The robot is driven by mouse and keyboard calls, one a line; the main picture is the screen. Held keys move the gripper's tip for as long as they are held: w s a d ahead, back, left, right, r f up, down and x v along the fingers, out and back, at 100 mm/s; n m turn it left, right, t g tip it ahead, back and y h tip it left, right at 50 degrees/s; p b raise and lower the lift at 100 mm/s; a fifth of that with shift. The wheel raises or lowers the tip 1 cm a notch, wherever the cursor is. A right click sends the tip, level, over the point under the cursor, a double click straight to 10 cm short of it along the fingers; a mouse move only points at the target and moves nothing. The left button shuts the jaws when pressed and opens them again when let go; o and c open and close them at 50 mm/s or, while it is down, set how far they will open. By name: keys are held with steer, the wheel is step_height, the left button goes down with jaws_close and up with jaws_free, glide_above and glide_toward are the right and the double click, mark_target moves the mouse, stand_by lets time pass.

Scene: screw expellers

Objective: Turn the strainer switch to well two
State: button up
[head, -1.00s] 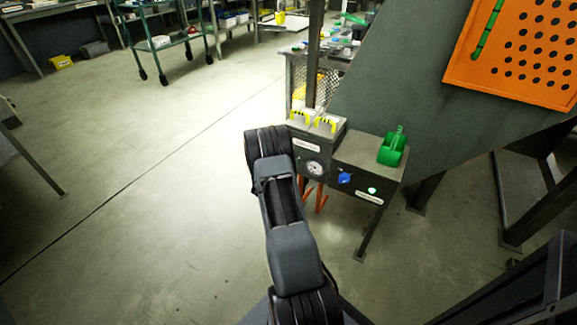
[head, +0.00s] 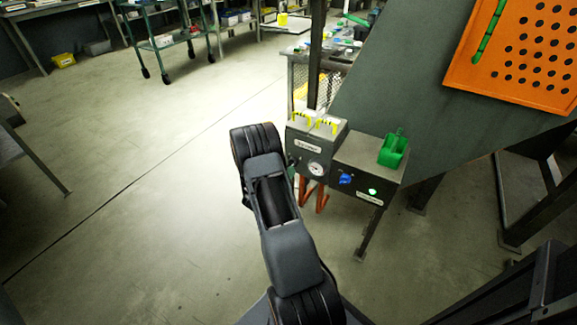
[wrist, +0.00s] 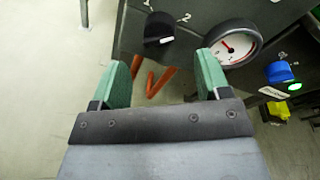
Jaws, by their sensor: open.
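A black knob switch (wrist: 158,28) with a white mark is on the dark grey box, at the top middle of the wrist view. A 1 and a 2 are printed by it, the 2 to its upper right. I cannot tell for sure which number the white mark faces. My gripper (wrist: 162,72) is open and empty, its two green fingers apart. The knob appears between and beyond the fingertips, not touched.
A round gauge (wrist: 228,44) sits right of the knob, close to the right finger. Orange legs (wrist: 153,84) stand below. Floor at left is clear.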

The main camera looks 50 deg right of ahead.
steer(key=p+v, duration=0.1)
steer(key=v, duration=0.6)
steer(key=shift+a, duration=0.3)
steer(key=shift+s+r, duration=0.1)
steer(key=shift+r, duration=0.05)
